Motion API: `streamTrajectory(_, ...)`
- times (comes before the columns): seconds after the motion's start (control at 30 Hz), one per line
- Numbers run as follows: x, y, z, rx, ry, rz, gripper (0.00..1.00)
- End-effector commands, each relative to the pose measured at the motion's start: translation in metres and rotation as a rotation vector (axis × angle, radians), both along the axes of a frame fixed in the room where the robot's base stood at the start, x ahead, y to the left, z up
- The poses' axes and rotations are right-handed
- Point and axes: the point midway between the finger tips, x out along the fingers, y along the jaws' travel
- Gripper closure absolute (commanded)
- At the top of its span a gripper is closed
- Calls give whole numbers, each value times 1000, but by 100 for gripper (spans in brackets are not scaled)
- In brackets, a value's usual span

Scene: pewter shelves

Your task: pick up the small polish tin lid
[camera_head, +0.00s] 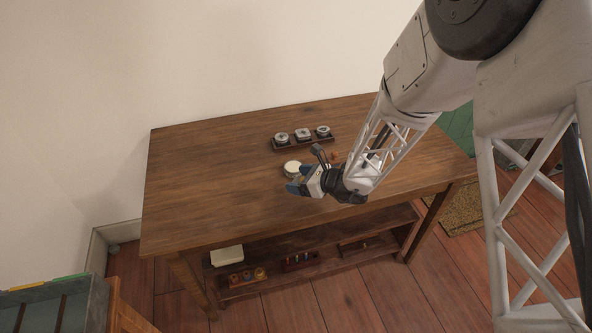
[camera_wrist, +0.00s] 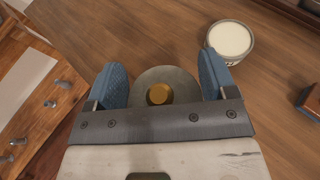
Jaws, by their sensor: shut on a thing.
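The small polish tin lid is a round grey disc (camera_wrist: 180,82) with a gold knob at its middle, seen in the wrist view. My gripper (camera_wrist: 161,80) has its two blue fingers on either side of the lid and is shut on it. In the head view my gripper (camera_head: 297,187) is over the front part of the table, and the lid is mostly hidden there. An open round tin with a cream top (camera_wrist: 231,40) stands apart from the lid, just right of the right finger. The tin also shows in the head view (camera_head: 292,167), just behind my gripper.
A dark tray (camera_head: 285,147) with three round lidded tins stands farther back on the wooden table (camera_head: 205,175). A small orange-brown thing (camera_head: 334,156) lies right of the tin. The lower shelf holds a cream box (camera_head: 227,256) and small racks. The table's left half is clear.

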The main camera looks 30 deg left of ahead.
Motion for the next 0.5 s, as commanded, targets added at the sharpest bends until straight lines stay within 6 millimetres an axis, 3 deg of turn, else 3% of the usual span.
streamTrajectory(0.2,-15,-14,2,-1,0,0,45)
streamTrajectory(0.5,-21,-19,2,-1,0,0,45)
